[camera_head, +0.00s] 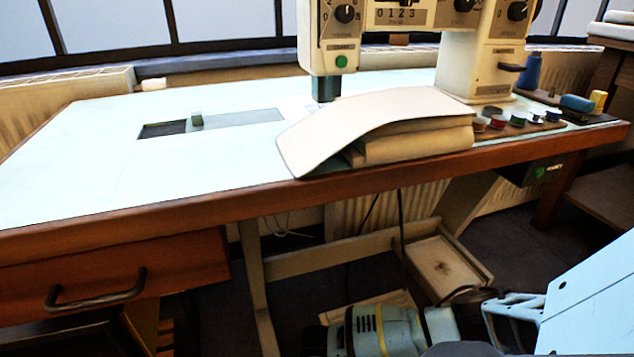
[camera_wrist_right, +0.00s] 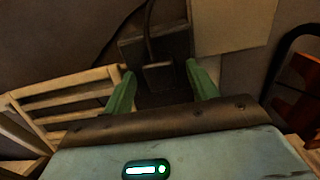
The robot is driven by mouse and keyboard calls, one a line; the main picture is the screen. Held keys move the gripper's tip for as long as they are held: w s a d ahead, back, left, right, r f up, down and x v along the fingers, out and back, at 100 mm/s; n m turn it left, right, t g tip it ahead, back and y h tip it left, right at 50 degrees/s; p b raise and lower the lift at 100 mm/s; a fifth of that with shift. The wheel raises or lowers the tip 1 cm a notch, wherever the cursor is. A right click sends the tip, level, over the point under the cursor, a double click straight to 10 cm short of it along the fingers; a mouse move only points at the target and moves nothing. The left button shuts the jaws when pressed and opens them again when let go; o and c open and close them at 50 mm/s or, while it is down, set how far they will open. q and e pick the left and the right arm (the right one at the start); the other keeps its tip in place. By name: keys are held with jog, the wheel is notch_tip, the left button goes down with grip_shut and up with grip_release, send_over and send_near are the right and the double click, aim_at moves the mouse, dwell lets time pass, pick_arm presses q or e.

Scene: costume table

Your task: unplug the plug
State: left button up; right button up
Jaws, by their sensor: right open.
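In the right wrist view, a dark plug (camera_wrist_right: 158,76) with a black cable rising from it sits at a dark socket box (camera_wrist_right: 178,44). My right gripper (camera_wrist_right: 160,70) is open, with one green finger on each side of the plug. I see no clear contact between the fingers and the plug. In the head view my right arm reaches in from the lower right, under the table. The plug cannot be made out there. My left gripper is in neither view.
A sewing table (camera_head: 80,185) with a wooden edge spans the head view, bearing a pale machine (camera_head: 482,62). A drawer (camera_head: 120,268) is at left. Below the table are a wooden tray (camera_head: 445,268) and a hanging black cable (camera_head: 401,212). A slatted wooden frame (camera_wrist_right: 70,92) lies left of my gripper.

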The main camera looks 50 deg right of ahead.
pick_arm(q)
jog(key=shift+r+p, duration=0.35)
jog(key=shift+p, duration=0.05)
pick_arm(e)
grip_shut()
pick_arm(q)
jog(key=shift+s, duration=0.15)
pick_arm(e)
jog(key=shift+r, duration=0.1)
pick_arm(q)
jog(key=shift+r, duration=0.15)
